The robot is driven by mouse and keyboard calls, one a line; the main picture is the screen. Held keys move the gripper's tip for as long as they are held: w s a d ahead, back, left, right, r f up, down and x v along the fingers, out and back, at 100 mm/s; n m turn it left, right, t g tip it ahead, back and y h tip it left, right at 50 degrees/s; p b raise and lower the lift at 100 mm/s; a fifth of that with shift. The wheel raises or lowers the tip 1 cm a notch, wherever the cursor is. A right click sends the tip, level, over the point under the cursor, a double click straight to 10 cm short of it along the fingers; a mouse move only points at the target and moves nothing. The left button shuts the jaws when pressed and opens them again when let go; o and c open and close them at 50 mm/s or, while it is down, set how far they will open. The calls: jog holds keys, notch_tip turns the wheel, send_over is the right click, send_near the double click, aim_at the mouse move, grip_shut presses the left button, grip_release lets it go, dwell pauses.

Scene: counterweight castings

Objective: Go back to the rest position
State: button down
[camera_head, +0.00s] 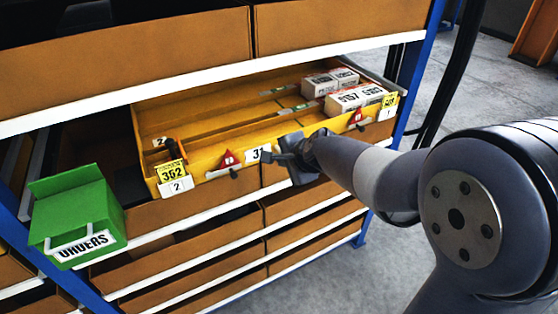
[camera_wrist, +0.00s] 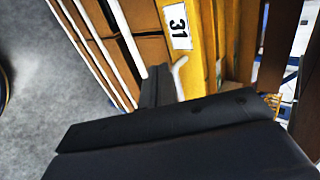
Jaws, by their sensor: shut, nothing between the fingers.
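My gripper (camera_head: 292,155) is in front of the open yellow drawer (camera_head: 215,168), close to its front face and just right of the "31" label. It is shut with nothing between its fingers. In the wrist view, my gripper's dark body fills the lower part, and the "31" label (camera_wrist: 177,25) shows on the yellow drawer front near the top. A pale handle shows beside the dark finger there. I cannot tell whether the gripper touches the drawer. My arm reaches in from the right side of the head view.
White labelled boxes (camera_head: 356,98) sit at the drawer's right end. A green bin (camera_head: 80,215) hangs at the shelf's left. Closed brown drawers (camera_head: 160,45) with white edges lie above and below. A blue post (camera_head: 413,65) stands at the right; grey floor (camera_head: 340,270) is open there.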

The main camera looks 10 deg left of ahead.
jog(key=shift+s+d+r, duration=0.2)
jog(key=shift+s+r, duration=0.1)
jog(key=shift+r, duration=0.05)
jog(key=shift+f, duration=0.1)
